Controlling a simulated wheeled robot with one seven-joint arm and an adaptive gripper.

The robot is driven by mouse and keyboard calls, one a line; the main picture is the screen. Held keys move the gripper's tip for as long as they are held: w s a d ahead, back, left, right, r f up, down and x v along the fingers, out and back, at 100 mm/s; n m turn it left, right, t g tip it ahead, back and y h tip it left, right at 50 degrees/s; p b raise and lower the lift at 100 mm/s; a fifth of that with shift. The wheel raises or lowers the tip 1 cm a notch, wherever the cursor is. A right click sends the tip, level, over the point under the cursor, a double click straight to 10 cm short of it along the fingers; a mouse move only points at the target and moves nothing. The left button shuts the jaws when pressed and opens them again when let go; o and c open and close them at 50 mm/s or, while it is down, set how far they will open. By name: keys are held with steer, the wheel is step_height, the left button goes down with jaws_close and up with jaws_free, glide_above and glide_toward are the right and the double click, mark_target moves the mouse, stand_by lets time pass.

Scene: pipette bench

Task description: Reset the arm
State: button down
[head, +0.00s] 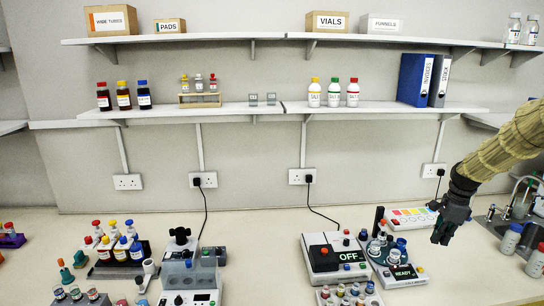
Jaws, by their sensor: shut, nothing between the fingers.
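My gripper (442,236) is at the right of the head view, at the end of my tan-covered arm. It points down and is shut and empty. It hangs in front of the back part of the bench, near a white device with a small screen reading READY (403,271). It appears apart from everything around it; its exact height over the bench is hard to tell.
The bench (130,225) holds a device reading OFF (340,258), a rack of colour-capped bottles (118,250) and a sink (500,222) at right. White bottles (511,238) stand right of my gripper. Shelves (300,108) hang above. The bench's back left is clear.

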steer(key=s+a+f+n, duration=0.2)
steer(key=a+f, duration=0.2)
steer(key=f, duration=0.3)
steer(key=s+a+f+n, duration=0.2)
steer(key=a+f, duration=0.1)
steer(key=f, duration=0.3)
steer(key=s+a+f+n+h, duration=0.1)
steer(key=s+a+f+n, duration=0.3)
steer(key=s+a+f, duration=0.4)
steer(key=s+a+f+n, duration=0.3)
steer(key=s+a+f, duration=0.2)
steer(key=s+f, duration=0.5)
steer(key=s+a+f+n, duration=0.2)
steer(key=s+a+n, duration=0.15)
steer(key=s, duration=0.65)
steer(key=s+a+f+n, duration=0.1)
steer(key=s+a+n, duration=0.25)
steer(key=s, duration=0.65)
steer(key=s+a+f+n, duration=0.25)
steer(key=s+a, duration=0.25)
steer(key=s, duration=0.5)
step_height(320, 180, down, 14)
steer(key=b, duration=1.4)
steer(key=shift+d+r, duration=0.15)
steer(key=shift+d, duration=0.1)
